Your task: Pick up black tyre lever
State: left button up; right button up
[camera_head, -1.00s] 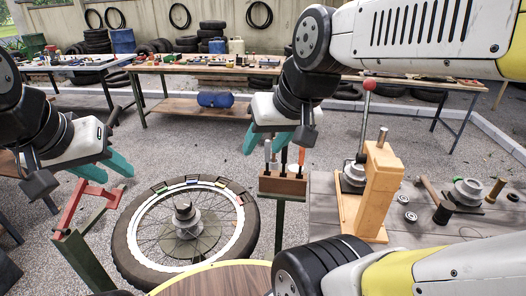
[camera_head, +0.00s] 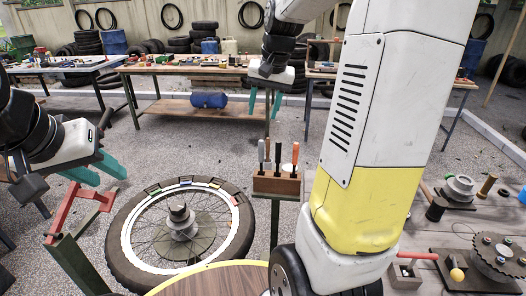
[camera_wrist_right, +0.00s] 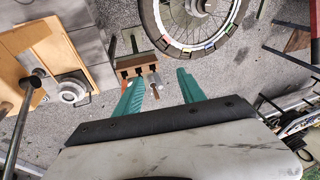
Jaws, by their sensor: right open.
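The black tyre lever (camera_head: 278,155) appears to be the dark upright tool in a small wooden rack (camera_head: 277,185), among several tools with orange, dark and pale handles. The rack also shows in the right wrist view (camera_wrist_right: 140,62), beyond the fingers; which handle there is the black lever I cannot tell. My right gripper (camera_head: 264,108) is open and empty, with teal fingers pointing down, above the rack in the picture and apart from it. My left gripper (camera_head: 98,170) is open and empty at the left, away from the rack.
A spoked wheel with tyre (camera_head: 122,235) lies left of the rack, near a red-topped stand (camera_head: 75,205). My right arm covers much of the right side. A workbench with metal parts (camera_head: 460,220) stands at right. A long table (camera_head: 190,65) stands behind.

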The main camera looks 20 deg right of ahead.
jog(key=w+d+f+m+g, duration=0.1)
jog(key=w+d+f+m, duration=0.1)
jog(key=w+d+f, duration=0.5)
jog(key=m+g+h, duration=0.1)
jog(key=m+g, duration=0.1)
jog(key=m, duration=0.1)
send_over(278, 156)
jog(key=w, duration=0.1)
jog(key=f, duration=1.3)
jog(key=shift+w+d+f, duration=0.1)
jog(key=shift+d+f, duration=0.05)
jog(key=shift+d, duration=0.2)
notch_tip(278, 156, down, 8)
jog(key=shift+r, duration=0.1)
grip_shut()
